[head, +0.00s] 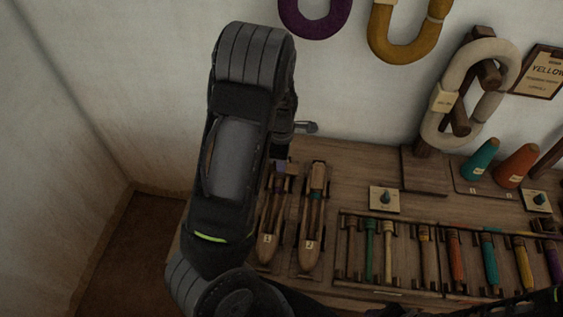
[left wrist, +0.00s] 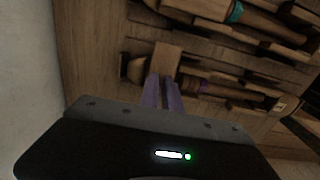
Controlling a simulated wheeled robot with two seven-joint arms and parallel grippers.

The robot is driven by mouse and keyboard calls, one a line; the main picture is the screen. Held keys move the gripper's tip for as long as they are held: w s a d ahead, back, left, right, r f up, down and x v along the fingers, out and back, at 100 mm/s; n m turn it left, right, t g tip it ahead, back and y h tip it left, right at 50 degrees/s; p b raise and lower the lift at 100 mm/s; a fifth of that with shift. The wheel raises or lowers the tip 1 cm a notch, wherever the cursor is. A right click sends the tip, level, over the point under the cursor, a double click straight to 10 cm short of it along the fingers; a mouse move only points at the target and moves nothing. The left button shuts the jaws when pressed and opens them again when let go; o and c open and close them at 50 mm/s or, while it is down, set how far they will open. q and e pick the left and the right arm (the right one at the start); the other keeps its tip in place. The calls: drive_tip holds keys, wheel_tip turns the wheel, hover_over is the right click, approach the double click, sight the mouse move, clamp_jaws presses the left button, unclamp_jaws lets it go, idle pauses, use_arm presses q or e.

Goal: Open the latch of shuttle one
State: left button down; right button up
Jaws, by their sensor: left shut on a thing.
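Shuttle one (head: 268,240), a wooden boat shape with a "1" label, lies on the table in the head view, partly hidden by my left arm. In the left wrist view, shuttle one (left wrist: 225,88) carries a purple winding. My left gripper (head: 281,165) is over its far end. In the left wrist view, the purple-grey fingers of my left gripper (left wrist: 164,82) are close together at a pale wooden latch piece (left wrist: 166,60) and shut on it. The exact contact is hard to see. My right gripper is out of view.
Shuttle two (head: 313,220), with teal thread, lies close to the right of shuttle one. A rack (head: 345,215) of several coloured bobbins is further right. Cones and a yarn skein stand at the back. A white wall (head: 90,90) is at left.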

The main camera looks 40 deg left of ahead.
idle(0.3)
use_arm(q)
drive_tip(key=c, duration=1.6)
unclamp_jaws()
drive_tip(key=shift+o, duration=0.2)
